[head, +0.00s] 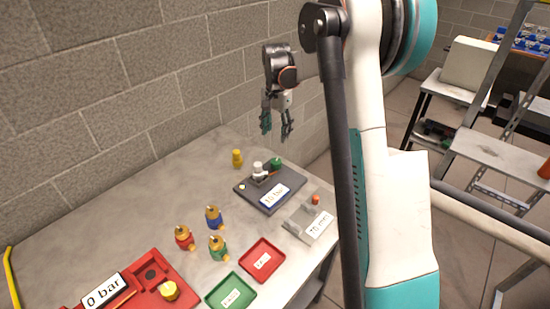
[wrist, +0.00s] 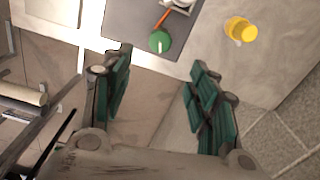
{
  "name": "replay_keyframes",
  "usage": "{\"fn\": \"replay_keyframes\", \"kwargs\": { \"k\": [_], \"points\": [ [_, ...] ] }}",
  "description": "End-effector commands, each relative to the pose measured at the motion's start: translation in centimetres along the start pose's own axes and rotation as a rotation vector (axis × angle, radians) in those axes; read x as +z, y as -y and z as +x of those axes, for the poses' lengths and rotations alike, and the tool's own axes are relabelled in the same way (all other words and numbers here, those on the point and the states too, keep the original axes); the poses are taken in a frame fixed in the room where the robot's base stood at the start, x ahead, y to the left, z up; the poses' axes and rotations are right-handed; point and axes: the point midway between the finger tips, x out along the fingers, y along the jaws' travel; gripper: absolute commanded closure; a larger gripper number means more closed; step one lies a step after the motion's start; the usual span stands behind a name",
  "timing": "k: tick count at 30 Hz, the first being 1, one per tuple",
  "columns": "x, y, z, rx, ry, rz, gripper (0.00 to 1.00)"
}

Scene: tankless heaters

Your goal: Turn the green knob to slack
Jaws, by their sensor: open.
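The green knob (head: 277,163) sits near the back right corner of a dark grey plate (head: 246,196) on the table. It also shows in the wrist view (wrist: 160,41) as a green disc with a pale mark, beside an orange-red lever (wrist: 163,18). A white-topped fitting (head: 258,167) stands just left of the knob in the head view. My gripper (head: 277,127) hangs above the back edge of the table, fingers pointing down, open and empty. In the wrist view its two green-padded fingers (wrist: 163,103) are wide apart, and the knob lies beyond them, untouched.
A yellow fitting (head: 237,159) stands behind the plate, near the wall. Several brass-topped fittings (head: 214,217), a red tray (head: 262,260), a green tray (head: 231,292) and a red "0 bar" station (head: 150,276) fill the front. A grey "10 mm" block (head: 308,222) is at right.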

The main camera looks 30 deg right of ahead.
Motion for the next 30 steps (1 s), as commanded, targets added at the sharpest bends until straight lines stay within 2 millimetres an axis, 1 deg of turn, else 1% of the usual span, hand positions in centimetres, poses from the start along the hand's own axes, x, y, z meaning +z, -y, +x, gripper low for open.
{"fn": "replay_keyframes", "kwargs": {
  "k": [5,12,18,24,30],
  "points": [
    [0.0,0.0,2.9,0.000,0.000,-0.001,0.46],
    [0.0,0.0,7.7,-0.001,-0.001,-0.001,0.46],
    [0.0,0.0,11.0,-0.001,-0.001,-0.002,0.46],
    [0.1,0.0,12.8,-0.001,-0.001,-0.002,0.46],
    [0.1,0.0,13.2,-0.001,-0.001,-0.002,0.46]
  ]
}}
